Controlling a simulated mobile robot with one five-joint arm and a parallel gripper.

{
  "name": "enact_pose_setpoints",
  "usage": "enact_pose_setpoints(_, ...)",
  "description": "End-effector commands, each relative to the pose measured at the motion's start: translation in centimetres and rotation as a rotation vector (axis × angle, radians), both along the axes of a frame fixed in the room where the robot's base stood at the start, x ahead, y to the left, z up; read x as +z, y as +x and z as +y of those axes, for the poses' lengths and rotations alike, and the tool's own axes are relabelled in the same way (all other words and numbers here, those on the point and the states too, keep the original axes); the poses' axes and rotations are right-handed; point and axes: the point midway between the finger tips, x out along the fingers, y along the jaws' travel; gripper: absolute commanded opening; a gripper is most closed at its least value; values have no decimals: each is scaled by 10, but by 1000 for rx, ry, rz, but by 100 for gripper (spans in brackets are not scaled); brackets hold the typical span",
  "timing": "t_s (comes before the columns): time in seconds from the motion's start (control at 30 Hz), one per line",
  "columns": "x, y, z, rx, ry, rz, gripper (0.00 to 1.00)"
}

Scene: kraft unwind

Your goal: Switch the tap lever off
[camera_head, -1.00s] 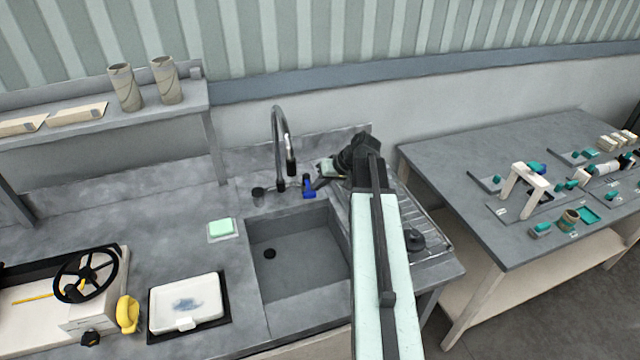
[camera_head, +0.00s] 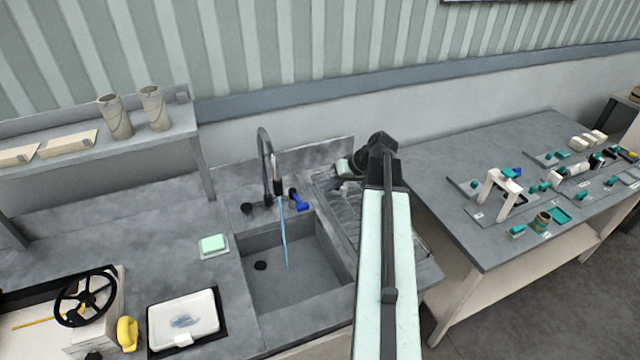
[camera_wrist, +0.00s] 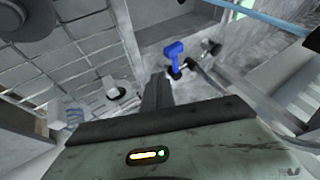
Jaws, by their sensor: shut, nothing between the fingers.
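The blue tap lever (camera_head: 299,200) sits at the back edge of the sink, just right of the tap's base. The grey gooseneck tap (camera_head: 262,150) has a pale blue stream of water (camera_head: 284,240) falling from its spout into the basin. In the wrist view the blue lever (camera_wrist: 174,53) is beyond my fingers, and a blue stream shows at the upper right. My gripper (camera_head: 343,168) is shut and empty, to the right of the lever and apart from it, over the drainboard. In the wrist view my shut fingers (camera_wrist: 157,90) point towards the lever. My forearm hides part of the drainboard.
The sink basin (camera_head: 290,285) is in front of the tap. A separate table (camera_head: 470,180) with several teal-and-white parts stands right.

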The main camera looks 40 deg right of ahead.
Motion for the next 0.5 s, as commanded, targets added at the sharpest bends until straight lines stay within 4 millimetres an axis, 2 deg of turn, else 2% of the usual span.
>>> enact_pose_setpoints(0.03, 6, -2, -1, 0, 0, 0, 0)
enact_pose_setpoints(0.23, 6, -1, -5, 11, 0, -2, 0)
enact_pose_setpoints(0.4, 7, 19, -34, 135, 2, 1, 0)
enact_pose_setpoints(0.5, 7, 22, -40, 186, 2, -1, 0)
